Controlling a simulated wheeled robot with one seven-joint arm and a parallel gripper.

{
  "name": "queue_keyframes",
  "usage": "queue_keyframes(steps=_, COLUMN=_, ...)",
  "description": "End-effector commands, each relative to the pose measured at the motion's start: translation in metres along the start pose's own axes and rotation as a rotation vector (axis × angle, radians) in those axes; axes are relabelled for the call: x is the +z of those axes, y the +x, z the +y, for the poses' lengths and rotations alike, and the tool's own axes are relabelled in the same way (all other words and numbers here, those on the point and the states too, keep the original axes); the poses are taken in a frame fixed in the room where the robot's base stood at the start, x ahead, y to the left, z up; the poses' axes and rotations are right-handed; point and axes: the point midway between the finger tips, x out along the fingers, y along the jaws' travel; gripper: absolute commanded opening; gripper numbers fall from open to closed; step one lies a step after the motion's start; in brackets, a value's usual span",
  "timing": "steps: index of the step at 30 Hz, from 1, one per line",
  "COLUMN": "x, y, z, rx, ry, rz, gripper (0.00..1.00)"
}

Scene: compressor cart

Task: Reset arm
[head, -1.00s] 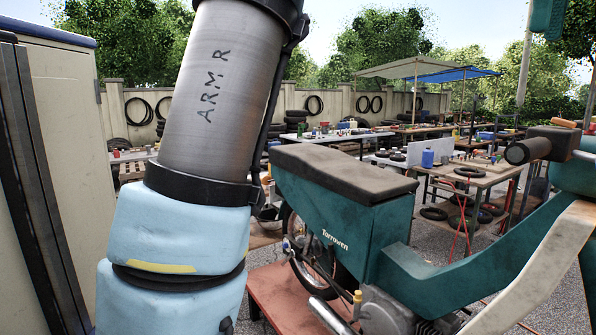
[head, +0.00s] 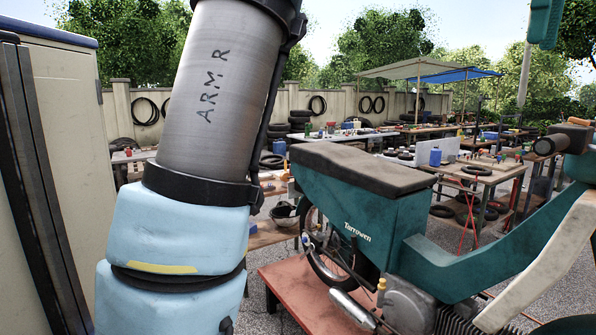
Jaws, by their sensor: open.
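My own arm, with a grey metal link marked "ARM R" and light blue padded sections below it, rises through the left part of the head view. My gripper is outside the picture, so its jaws and whatever is near them cannot be seen. No object of the task besides the arm shows.
A teal motorbike (head: 365,222) marked "Torrowen" stands on a red platform (head: 300,290) right of my arm. A pale cabinet (head: 65,130) is close on the left. Workbenches with tools, such as one table (head: 485,172), and tyres lie behind. A wall (head: 235,112) closes the yard.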

Motion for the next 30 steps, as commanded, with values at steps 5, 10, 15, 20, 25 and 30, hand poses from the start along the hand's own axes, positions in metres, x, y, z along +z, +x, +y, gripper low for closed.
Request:
queue_keyframes(steps=5, x=0.011, y=0.023, z=-0.011, rx=0.002, ry=-0.095, rz=-0.009, gripper=0.57)
queue_keyframes(steps=10, x=0.029, y=0.055, z=-0.024, rx=0.0, ry=-0.225, rz=-0.019, gripper=0.57)
queue_keyframes(steps=15, x=0.058, y=0.101, z=-0.035, rx=-0.002, ry=-0.415, rz=-0.025, gripper=0.57)
queue_keyframes(steps=20, x=0.105, y=0.162, z=-0.037, rx=-0.004, ry=-0.674, rz=-0.026, gripper=0.57)
queue_keyframes(steps=25, x=0.18, y=0.249, z=-0.009, rx=-0.012, ry=-1.092, rz=-0.014, gripper=0.57)
queue_keyframes(steps=30, x=0.246, y=0.332, z=0.056, rx=-0.028, ry=-1.553, rz=0.014, gripper=0.57)
